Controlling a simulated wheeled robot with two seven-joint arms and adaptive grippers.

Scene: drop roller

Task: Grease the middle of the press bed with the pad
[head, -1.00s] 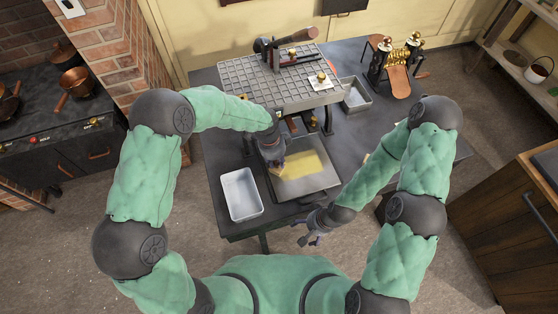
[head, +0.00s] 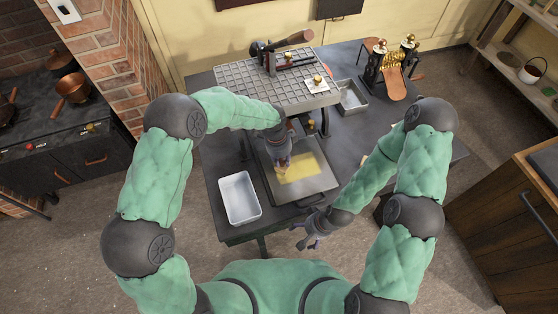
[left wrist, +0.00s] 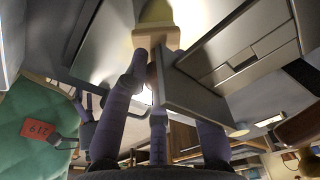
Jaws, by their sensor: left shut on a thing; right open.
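The press bed (head: 312,190) is a grey metal plate at the front middle of the table, with a yellow rectangle (head: 308,166) in its middle. My left gripper (head: 283,163) is over the left edge of that rectangle, pointing down. It is shut on the pad, which is mostly hidden in the head view. In the left wrist view the pad (left wrist: 157,38) shows as a tan block with a yellow part beyond the fingertips. I cannot tell whether it touches the bed. My right gripper (head: 312,241) is open and empty, off the table's front edge.
A white tray (head: 239,197) stands left of the bed. A raised grid-topped platform (head: 262,85) stands behind it. A small metal tray (head: 351,96) and a brass roller device (head: 392,68) are at the back right. The table right of the bed has free room.

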